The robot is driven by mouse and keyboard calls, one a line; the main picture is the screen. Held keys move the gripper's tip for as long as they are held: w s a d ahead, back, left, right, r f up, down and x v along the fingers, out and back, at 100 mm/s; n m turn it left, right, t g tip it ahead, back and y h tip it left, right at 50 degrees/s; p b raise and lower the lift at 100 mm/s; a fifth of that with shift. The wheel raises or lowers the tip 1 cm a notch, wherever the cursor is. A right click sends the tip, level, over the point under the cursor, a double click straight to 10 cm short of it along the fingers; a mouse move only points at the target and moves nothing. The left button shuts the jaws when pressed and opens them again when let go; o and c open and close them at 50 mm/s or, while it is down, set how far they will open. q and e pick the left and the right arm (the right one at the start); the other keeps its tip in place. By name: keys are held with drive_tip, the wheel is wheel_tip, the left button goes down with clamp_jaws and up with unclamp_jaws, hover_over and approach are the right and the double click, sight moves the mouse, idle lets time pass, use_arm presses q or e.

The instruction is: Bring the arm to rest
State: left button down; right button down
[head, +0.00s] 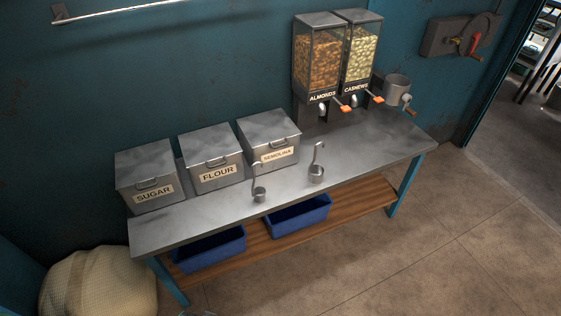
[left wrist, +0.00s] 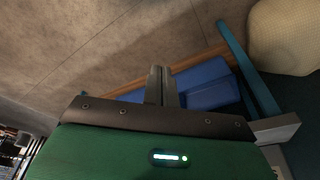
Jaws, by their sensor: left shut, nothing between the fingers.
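My left gripper (left wrist: 161,86) shows in the left wrist view with its fingers shut together and nothing between them. Behind it in that view are a blue bin (left wrist: 208,84), the table's blue leg (left wrist: 248,68) and the floor. The gripper appears clear of these things, though its exact distance from them is hard to tell. Neither of my grippers shows in the head view. My right gripper is in neither view.
A metal-topped table (head: 371,157) stands against the teal wall. It holds sugar (head: 146,183), flour (head: 209,157) and semolina (head: 268,140) boxes, two ladles (head: 317,174), dispensers (head: 320,62) and a metal grinder (head: 397,90). A sack (head: 98,285) lies at left. The floor (head: 400,265) in front is clear.

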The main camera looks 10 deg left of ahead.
use_arm(q)
drive_tip(key=s+f, duration=0.4)
drive_tip(key=f, duration=0.9)
drive_tip(key=s+a+f+g, duration=0.1)
drive_tip(key=s+a+f, duration=0.1)
drive_tip(key=s+f, duration=0.6)
drive_tip(key=s+a+f, duration=0.2)
drive_tip(key=s+f, duration=0.6)
drive_tip(key=s, duration=0.1)
drive_tip(key=shift+s+g, duration=0.25)
drive_tip(key=shift+g, duration=0.15)
